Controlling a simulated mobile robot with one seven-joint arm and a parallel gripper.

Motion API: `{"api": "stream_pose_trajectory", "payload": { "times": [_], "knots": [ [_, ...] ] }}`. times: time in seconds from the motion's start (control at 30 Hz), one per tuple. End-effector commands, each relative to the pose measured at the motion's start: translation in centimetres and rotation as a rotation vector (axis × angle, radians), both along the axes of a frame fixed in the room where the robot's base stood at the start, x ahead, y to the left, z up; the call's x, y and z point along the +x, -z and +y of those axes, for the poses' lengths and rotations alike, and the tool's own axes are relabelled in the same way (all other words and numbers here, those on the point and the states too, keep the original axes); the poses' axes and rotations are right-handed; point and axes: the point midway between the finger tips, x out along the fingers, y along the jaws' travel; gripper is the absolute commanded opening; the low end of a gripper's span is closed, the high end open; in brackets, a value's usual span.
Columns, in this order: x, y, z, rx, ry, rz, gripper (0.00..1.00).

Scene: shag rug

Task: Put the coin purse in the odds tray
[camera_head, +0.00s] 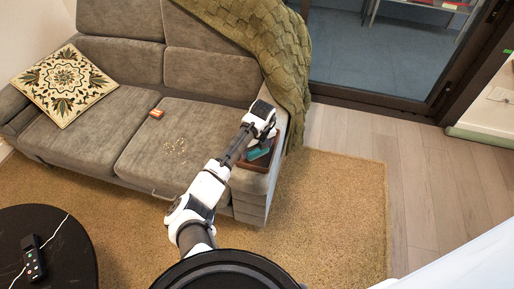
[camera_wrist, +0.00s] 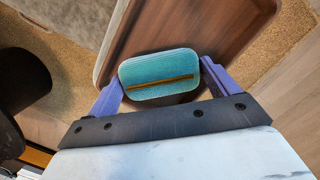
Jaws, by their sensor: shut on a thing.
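The coin purse (camera_wrist: 158,66) is a teal, rounded pouch with a brownish-gold strip across it. In the wrist view it sits between the two purple fingers of my gripper (camera_wrist: 161,76), which is shut on it. The odds tray (camera_wrist: 222,28) is brown wood with a raised rim, and it lies below and behind the purse in that view. In the head view the tray (camera_head: 260,165) rests on the right end of the sofa, and the teal purse (camera_head: 257,153) shows over it under my gripper (camera_head: 262,138). I cannot tell whether the purse touches the tray floor.
The grey sofa (camera_head: 125,115) has a patterned cushion (camera_head: 63,85), a small orange box (camera_head: 156,113) and crumb-like bits (camera_head: 175,147) on its seat. A green knitted throw (camera_head: 285,50) hangs over the right end. A round black table (camera_head: 60,255) holds a dark remote-like object (camera_head: 32,255).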

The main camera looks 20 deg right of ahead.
Motion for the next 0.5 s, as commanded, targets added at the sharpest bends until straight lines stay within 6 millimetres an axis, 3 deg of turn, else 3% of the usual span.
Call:
{"api": "stream_pose_trajectory", "payload": {
  "times": [0.47, 0.5],
  "knots": [
    [-0.01, 1.21, -0.02, -0.001, 0.0, -0.001, 0.63],
    [0.0, 1.12, -0.02, -0.001, 0.0, -0.001, 0.91]
  ]
}}
